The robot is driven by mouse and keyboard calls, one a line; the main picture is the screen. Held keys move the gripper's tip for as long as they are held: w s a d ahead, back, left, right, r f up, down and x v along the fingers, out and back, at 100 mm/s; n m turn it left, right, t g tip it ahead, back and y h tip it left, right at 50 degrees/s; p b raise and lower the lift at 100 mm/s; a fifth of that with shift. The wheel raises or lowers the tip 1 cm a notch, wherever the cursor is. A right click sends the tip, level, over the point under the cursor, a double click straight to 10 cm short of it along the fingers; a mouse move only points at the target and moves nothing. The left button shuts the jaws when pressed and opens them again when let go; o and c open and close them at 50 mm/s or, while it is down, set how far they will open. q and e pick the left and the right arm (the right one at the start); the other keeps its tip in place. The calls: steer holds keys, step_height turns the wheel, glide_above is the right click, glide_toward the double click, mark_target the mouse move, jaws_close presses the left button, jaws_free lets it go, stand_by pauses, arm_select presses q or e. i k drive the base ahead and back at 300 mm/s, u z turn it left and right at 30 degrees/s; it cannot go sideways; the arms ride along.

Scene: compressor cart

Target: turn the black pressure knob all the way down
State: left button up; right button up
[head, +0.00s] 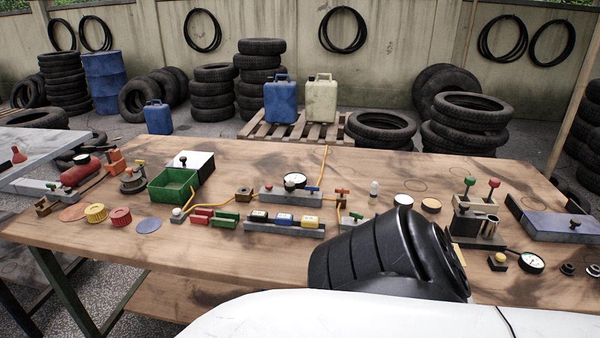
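Several small black knobs show in the head view, and I cannot tell which is the pressure knob. One black knob (575,224) stands on a flat blue-grey block at the right. Another black knob (183,160) is on a white-topped box at the left. Two low black knobs (567,269) lie near the right edge. A round gauge (295,181) stands on a grey manifold (287,197) mid-table, with small coloured handles beside it. Neither of my grippers can be made out. A large black grooved part, seemingly of my arm, covers the table's front middle.
The wooden table (245,262) also bears a green bin (173,187), a red tank (80,172), coloured blocks, a block with red and green levers (475,215) and another gauge (531,262). The front left of the table is clear. Tyres and cans stand behind.

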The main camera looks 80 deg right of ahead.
mark_target(290, 186)
steer(key=k, duration=0.65)
steer(key=z, duration=0.7)
